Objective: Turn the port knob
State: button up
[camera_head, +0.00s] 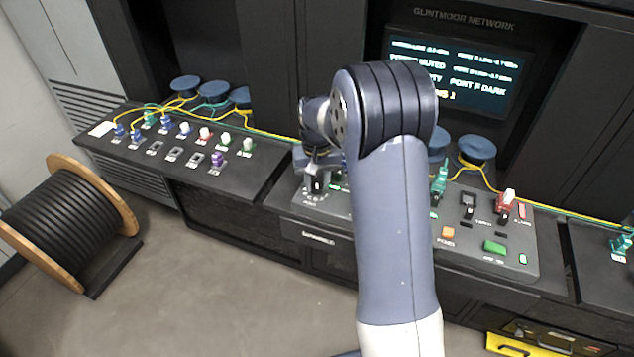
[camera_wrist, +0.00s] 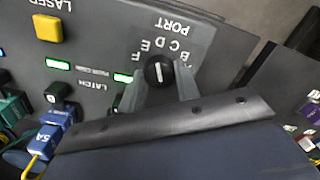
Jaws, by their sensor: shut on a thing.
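The port knob (camera_wrist: 158,70) is black and round with a white line on top. In the wrist view it sits below an arc of letters, B to F, beside the word PORT. The white line stands upright there, roughly toward D. My gripper (camera_wrist: 161,80) has one grey finger on each side of the knob and is shut on it. In the head view my gripper (camera_head: 316,181) points down at the left end of the middle console (camera_head: 330,219), over the dial.
A screen (camera_head: 455,78) at the back shows "PORT F DARK". In the wrist view a yellow button (camera_wrist: 47,27) and a blue connector (camera_wrist: 55,130) stand left of the knob. A left panel (camera_head: 120,147) holds several coloured connectors. A cable spool (camera_head: 65,220) stands on the floor.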

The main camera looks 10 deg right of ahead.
aim_at(317, 185)
jog(key=m, duration=0.3)
jog(key=shift+m, duration=0.4)
jog(key=shift+m+b, duration=0.35)
jog(key=shift+m, duration=1.55)
jog(key=o, duration=1)
notch_tip(317, 185, up, 11)
jog(key=shift+f+b, duration=0.1)
jog(key=shift+b, duration=0.4)
